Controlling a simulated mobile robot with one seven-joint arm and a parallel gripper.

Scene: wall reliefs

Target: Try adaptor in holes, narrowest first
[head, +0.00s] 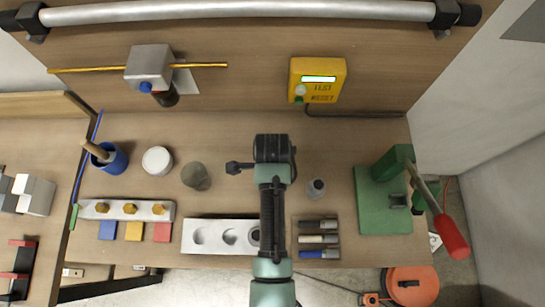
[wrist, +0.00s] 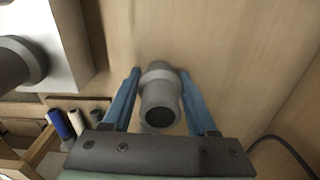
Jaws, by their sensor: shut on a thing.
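In the wrist view my gripper (wrist: 160,80) is shut on the adaptor (wrist: 160,103), a grey stepped round piece with a dark opening at its near end. Blue fingers press it from both sides. In the head view my wrist hides the fingers and the adaptor. The pale block with round holes (head: 215,249) lies at the bench's front, partly covered by my arm at its right end. In the wrist view the block (wrist: 72,30) is at upper left, with a dark grey round part (wrist: 18,62) at it; I cannot tell whether that part is seated in a hole. The adaptor is apart from the block.
A small grey bottle-like piece (head: 316,188) and a greenish-grey round piece (head: 195,176) stand nearby. A green press (head: 385,205) is at right, a yellow test box (head: 317,80) on the wall. Bench behind the block is partly clear.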

